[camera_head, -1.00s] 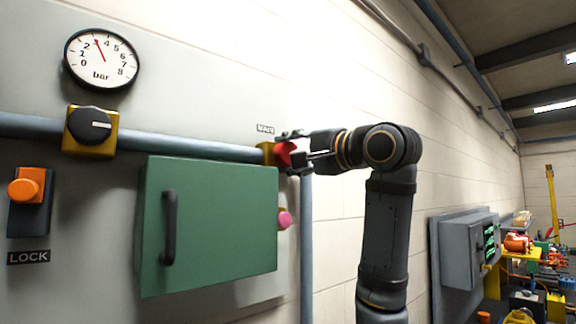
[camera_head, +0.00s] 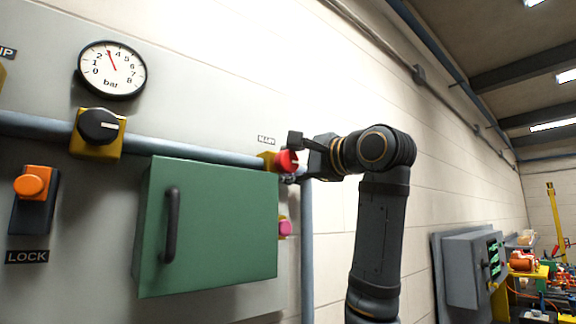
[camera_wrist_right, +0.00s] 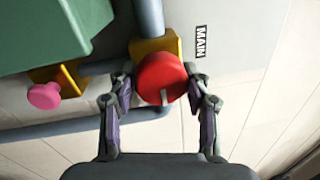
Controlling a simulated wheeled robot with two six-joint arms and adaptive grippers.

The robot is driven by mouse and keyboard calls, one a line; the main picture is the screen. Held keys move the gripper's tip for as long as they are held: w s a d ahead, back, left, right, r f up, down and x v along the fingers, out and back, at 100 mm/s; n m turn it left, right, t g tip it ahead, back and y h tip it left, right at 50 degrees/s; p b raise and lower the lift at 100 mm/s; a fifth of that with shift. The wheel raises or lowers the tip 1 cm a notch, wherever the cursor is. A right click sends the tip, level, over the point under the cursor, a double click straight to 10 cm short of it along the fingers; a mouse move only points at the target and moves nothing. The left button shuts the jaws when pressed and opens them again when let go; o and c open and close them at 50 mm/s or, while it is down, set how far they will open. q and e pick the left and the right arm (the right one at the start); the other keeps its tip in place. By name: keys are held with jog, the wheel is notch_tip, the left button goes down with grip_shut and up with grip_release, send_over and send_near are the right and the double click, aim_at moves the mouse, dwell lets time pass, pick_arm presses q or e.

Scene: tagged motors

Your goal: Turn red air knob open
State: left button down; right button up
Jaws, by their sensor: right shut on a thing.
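The red air knob (camera_head: 287,161) sits on a yellow valve block (camera_head: 267,160) on the pipe, just below the MAIN label (camera_head: 266,140). In the right wrist view the round red knob (camera_wrist_right: 161,78) has a pale mark at its lower edge. My right gripper (camera_head: 294,160) is at the knob, with one finger above and one below it. In the wrist view its fingers (camera_wrist_right: 162,88) stand on either side of the knob, shut on it. My left gripper is not in view.
A green cabinet (camera_head: 208,228) with a dark handle stands left of the knob, with a pink button (camera_head: 285,227) at its side. A round gauge (camera_head: 111,70) points near 3 bar.

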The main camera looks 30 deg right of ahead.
jog(key=shift+f, duration=0.15)
jog(key=o, duration=0.7)
jog(key=shift+w, duration=0.1)
jog(key=o, duration=0.4)
jog(key=shift+s+d, duration=0.1)
jog(key=shift+s, duration=0.1)
jog(key=shift+o, duration=0.2)
jog(key=s+f, duration=0.1)
jog(key=s, duration=1.1)
jog(key=shift+d, duration=0.45)
jog(key=shift+w, duration=0.1)
